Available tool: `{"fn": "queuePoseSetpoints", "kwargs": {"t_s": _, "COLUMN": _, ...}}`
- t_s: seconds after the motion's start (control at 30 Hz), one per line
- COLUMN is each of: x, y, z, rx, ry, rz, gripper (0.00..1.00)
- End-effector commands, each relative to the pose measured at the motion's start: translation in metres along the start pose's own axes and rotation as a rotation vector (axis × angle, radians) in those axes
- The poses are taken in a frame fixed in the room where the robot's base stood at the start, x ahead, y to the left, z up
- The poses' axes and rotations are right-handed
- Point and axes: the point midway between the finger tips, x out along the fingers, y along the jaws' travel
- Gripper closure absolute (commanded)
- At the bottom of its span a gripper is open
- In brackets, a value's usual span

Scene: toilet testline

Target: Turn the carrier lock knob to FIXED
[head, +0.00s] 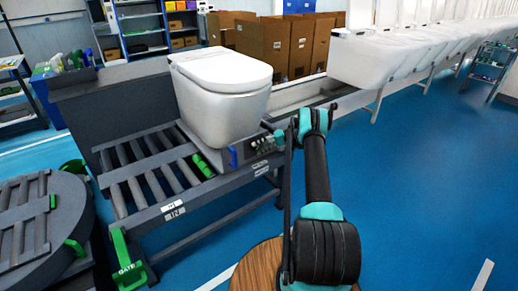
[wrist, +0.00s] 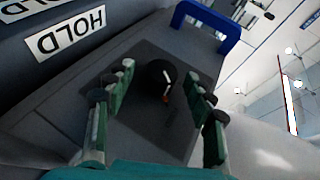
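The lock knob (wrist: 153,85) is black and round, with a white and orange pointer mark, on a dark square plate (wrist: 150,50) in the wrist view. My gripper (wrist: 160,88) is open, its green-padded fingers standing on either side of the knob with gaps to it. A "HOLD" label (wrist: 66,33) is on the panel beside the plate; no FIXED label is readable. In the head view my arm's end is at the carrier's right front corner (head: 262,142), and I cannot make out the knob's setting there.
A white toilet (head: 222,90) sits on the carrier, close to my arm. A blue handle (wrist: 208,22) rises near the knob plate; it also shows in the head view (head: 233,157). A roller conveyor (head: 150,180) lies left. Blue floor (head: 420,190) is clear at right.

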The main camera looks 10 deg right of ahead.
Motion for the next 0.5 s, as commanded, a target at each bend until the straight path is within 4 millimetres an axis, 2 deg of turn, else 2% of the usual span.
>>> {"fn": "queuePoseSetpoints", "kwargs": {"t_s": 0.27, "x": -0.004, "y": 0.000, "z": 0.000, "rx": 0.000, "ry": 0.001, "rz": 0.000, "gripper": 0.46}}
{"fn": "queuePoseSetpoints", "kwargs": {"t_s": 0.5, "x": -0.032, "y": 0.000, "z": 0.000, "rx": 0.001, "ry": 0.003, "rz": 0.000, "gripper": 0.46}}
